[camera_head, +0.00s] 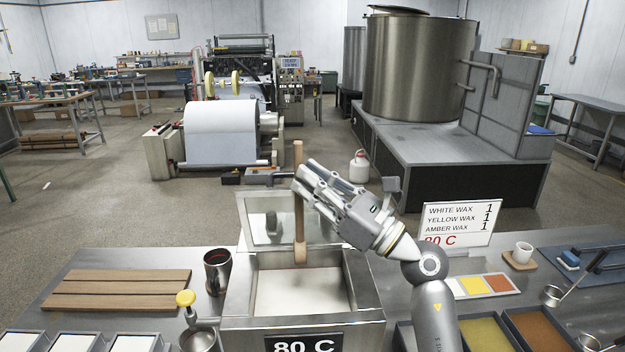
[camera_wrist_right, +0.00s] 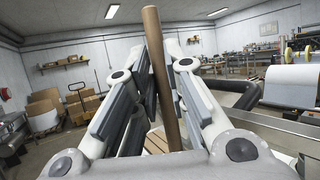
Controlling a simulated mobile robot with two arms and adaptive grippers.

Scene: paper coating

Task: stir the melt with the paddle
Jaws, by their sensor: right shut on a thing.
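My right gripper (camera_head: 303,185) is shut on the wooden paddle (camera_head: 300,238) and holds it upright. The paddle's handle also shows between the fingers in the right wrist view (camera_wrist_right: 160,75), slightly tilted there. The steel melt tank (camera_head: 362,285) stands open at the front middle of the bench, with pale, whitish melt (camera_head: 298,293) inside. The paddle's blunt lower end is over the far part of the tank and looks to be above the melt, with its whole end visible. My left gripper is not in view.
The tank's raised lid (camera_head: 270,229) stands behind the paddle. A dark steel cup (camera_head: 217,271) and a yellow-knobbed ladle or valve (camera_head: 186,299) stand left of the tank. A slatted wooden board (camera_head: 115,290) lies farther left. A wax sign (camera_head: 457,224) stands at right.

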